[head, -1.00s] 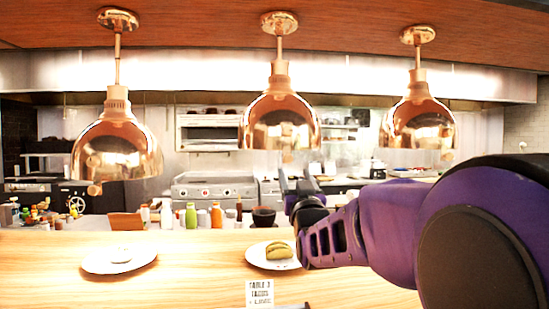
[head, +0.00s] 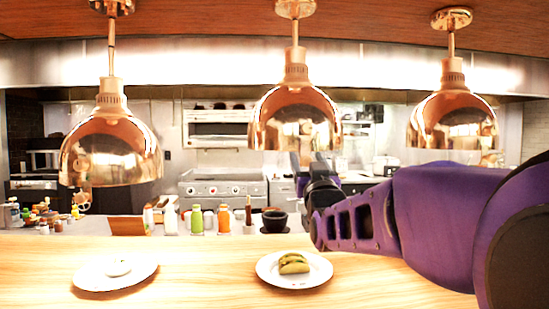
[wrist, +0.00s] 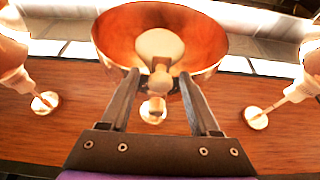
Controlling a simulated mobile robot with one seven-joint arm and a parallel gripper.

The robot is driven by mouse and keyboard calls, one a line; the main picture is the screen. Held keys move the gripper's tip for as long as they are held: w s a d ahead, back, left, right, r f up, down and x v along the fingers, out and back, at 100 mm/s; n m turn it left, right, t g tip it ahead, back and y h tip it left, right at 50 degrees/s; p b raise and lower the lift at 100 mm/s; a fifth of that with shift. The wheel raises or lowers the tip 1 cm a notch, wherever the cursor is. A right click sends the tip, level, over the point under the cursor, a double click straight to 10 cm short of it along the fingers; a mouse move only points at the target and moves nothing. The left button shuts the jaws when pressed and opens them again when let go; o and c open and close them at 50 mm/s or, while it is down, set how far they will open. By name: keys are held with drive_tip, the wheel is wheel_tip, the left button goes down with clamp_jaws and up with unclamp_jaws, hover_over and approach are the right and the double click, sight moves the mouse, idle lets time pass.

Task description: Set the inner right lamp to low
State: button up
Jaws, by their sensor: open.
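Three copper dome lamps hang in a row in the head view: a left lamp (head: 110,150), a middle lamp (head: 296,118) and a right lamp (head: 452,120). My gripper (head: 308,162) is just under the middle lamp's rim. In the wrist view I look up into a copper lamp bowl (wrist: 112,42) with a pale bulb (wrist: 160,44) inside. My open gripper (wrist: 160,78) has one finger on each side of a small knob (wrist: 160,84) at the bowl's near rim. I cannot tell whether either finger touches it. The knob is hidden in the head view.
A wooden counter (head: 200,262) runs below the lamps. A plate with a taco (head: 295,264) sits below my gripper, and a plate with a white item (head: 116,272) is at left. Bottles (head: 197,219) and a dark bowl (head: 275,221) stand behind the counter. Neighbouring lamps flank the gripper.

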clamp_jaws()
idle(0.4)
idle(1.1)
